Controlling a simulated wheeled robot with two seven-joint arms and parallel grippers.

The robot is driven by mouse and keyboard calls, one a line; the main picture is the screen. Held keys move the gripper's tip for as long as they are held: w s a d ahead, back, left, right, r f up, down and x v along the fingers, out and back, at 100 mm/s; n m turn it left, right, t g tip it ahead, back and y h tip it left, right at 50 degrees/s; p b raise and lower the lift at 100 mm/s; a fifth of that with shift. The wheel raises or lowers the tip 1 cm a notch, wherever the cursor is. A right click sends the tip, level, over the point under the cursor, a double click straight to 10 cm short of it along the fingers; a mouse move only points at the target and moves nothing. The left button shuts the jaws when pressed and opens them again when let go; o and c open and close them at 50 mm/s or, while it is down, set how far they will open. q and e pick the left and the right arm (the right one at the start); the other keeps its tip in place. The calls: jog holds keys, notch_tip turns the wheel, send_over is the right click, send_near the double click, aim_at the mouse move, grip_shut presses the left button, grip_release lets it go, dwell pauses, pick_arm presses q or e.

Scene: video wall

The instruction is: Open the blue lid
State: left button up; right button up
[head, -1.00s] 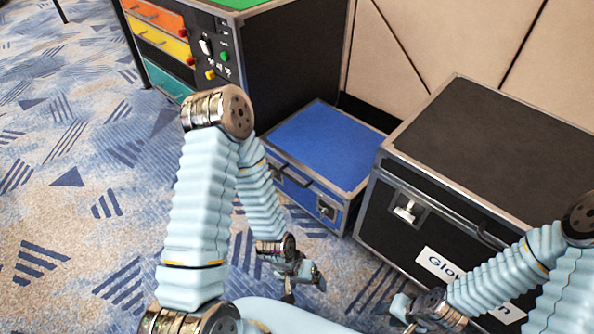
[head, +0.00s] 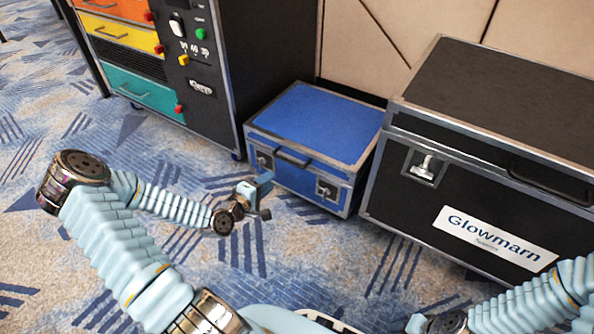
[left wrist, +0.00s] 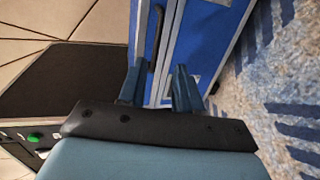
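The blue lid (head: 312,124) is the top of a blue case (head: 297,181) with metal edges, and it lies closed. The case's front has a dark handle (head: 293,157) and two latches, the left latch (head: 264,160) and the right latch (head: 327,189). My left gripper (head: 266,196) is in front of the case's left front, apart from it. In the left wrist view its two fingers (left wrist: 158,88) are spread with nothing between them, and the blue case (left wrist: 190,40) is beyond. My right gripper (head: 415,323) is at the bottom edge, mostly cut off.
A black case labelled Glowmarn (head: 480,185) stands close on the right of the blue case. A black cabinet (head: 265,60) with coloured drawers stands behind left. Patterned carpet (head: 330,250) in front is clear.

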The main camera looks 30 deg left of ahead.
aim_at(289, 162)
pick_arm(q)
jog(key=x, duration=0.4)
jog(key=b+x, duration=0.1)
jog(key=x, duration=0.4)
jog(key=b+x, duration=0.1)
jog(key=x, duration=0.3)
jog(key=shift+w+a+r, duration=0.1)
jog(key=shift+w+a, duration=0.25)
grip_shut()
